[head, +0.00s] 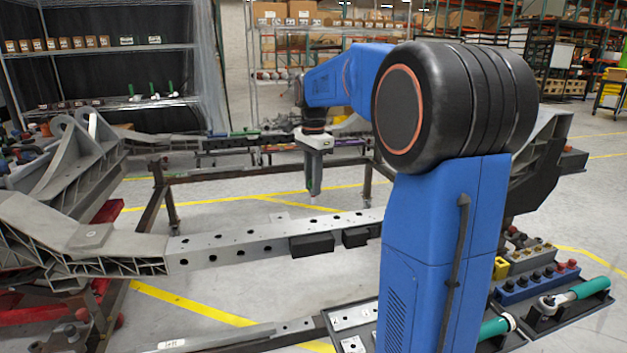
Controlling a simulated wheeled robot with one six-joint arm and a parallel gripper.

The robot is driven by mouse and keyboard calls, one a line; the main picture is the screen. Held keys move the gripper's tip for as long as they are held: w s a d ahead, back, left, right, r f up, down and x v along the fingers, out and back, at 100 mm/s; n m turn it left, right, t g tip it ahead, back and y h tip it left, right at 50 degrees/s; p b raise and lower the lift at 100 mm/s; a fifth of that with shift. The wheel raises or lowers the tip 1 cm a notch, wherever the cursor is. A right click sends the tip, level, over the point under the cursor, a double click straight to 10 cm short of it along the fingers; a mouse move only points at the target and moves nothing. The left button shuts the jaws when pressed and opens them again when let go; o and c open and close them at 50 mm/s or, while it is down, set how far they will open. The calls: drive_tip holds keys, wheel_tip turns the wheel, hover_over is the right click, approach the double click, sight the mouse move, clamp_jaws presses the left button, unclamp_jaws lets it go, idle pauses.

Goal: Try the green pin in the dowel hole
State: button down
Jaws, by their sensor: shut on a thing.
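My gripper (313,188) points down in the head view, in the air above the near grey crossbeam of the chassis (255,239). It is shut on the green pin (308,184), of which only a small green bit shows at the fingertips. The pin appears apart from the beam. The beam's top face carries a row of dark holes (278,229). I cannot tell which of them is the dowel hole.
Large grey castings (85,245) stand at the left end of the beam. Two black blocks (312,244) sit on the beam's front side. A tray with a blue socket block (535,285) and a green-handled ratchet (575,294) lies at the lower right. A dark frame rail (250,172) runs behind.

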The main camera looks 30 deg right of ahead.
sight(314, 203)
drive_tip(key=shift+d+f, duration=0.1)
drive_tip(key=shift+f, duration=2.25)
drive_tip(key=shift+f, duration=1.25)
drive_tip(key=c, duration=1.4)
unclamp_jaws()
drive_tip(key=shift+c, duration=0.2)
drive_tip(key=shift+r, duration=4.5)
